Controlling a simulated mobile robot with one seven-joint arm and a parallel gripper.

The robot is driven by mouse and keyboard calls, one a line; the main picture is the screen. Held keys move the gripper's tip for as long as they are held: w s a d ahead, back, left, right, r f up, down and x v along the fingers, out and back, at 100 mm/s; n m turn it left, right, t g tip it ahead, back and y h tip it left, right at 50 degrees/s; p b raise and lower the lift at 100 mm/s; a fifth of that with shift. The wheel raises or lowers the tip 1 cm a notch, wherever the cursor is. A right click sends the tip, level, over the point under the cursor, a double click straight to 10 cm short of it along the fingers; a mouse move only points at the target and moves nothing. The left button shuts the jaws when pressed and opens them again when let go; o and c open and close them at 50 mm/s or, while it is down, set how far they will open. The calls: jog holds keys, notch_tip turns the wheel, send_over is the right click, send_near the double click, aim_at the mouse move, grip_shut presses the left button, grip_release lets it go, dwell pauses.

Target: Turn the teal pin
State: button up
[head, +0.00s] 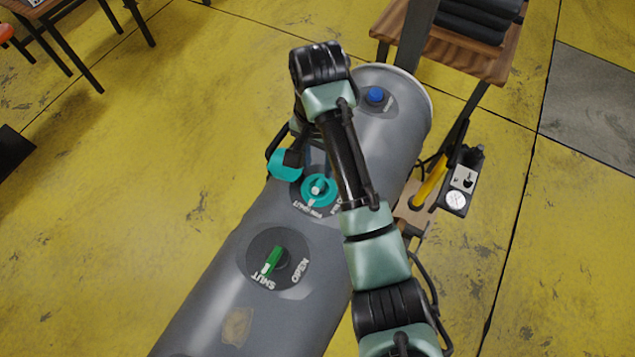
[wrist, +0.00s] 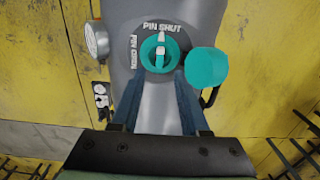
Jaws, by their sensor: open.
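The teal pin (head: 318,188) is a round teal knob with a raised grip on a dark round plate, on top of a grey inflatable tube (head: 215,275). In the wrist view the pin (wrist: 153,52) shows ahead of my gripper (wrist: 166,76). Its white-marked grip points up toward the words PIN SHUT; PIN OPEN is printed at its left. My gripper is open, its two dark blue fingers reaching toward the near edge of the pin. Whether they touch it I cannot tell. In the head view my arm hides most of the gripper.
A teal cap (wrist: 207,68) hangs beside the pin's plate, close to the right finger. A green knob (head: 272,262) and a blue knob (head: 375,96) sit along the tube. A gauge box (head: 458,188) stands at the right.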

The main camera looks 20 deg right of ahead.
aim_at(318, 184)
notch_tip(318, 184, down, 8)
jog(key=shift+r+p, duration=0.15)
jog(key=shift+p, duration=0.8)
grip_shut()
